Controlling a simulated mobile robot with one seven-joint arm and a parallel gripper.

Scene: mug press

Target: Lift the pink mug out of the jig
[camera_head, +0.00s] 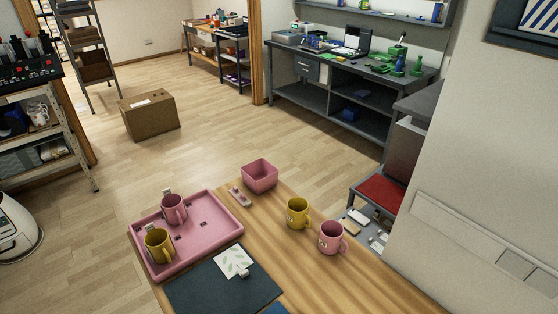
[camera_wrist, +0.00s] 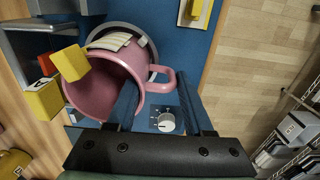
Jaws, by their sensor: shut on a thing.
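In the wrist view, the pink mug (camera_wrist: 137,68) lies against a grey ring (camera_wrist: 156,58) on the blue press body of the jig (camera_wrist: 182,45). Its open mouth faces the lower left of the picture and its handle points right. My gripper (camera_wrist: 158,88) has its dark fingers on either side of the handle (camera_wrist: 168,82) and is shut on it. Yellow blocks (camera_wrist: 71,63) with a grey bracket stand close at the mug's left side. A cream pad (camera_wrist: 110,42) shows at its upper edge. The head view does not show my gripper or the jig's ring.
A white knob (camera_wrist: 167,121) sits below the handle. In the head view, a pink tray (camera_head: 208,246) holds a pink mug (camera_head: 174,212) and a yellow mug (camera_head: 158,247). Another yellow mug (camera_head: 297,213), another pink mug (camera_head: 331,239) and a pink bowl (camera_head: 259,177) stand to the right.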

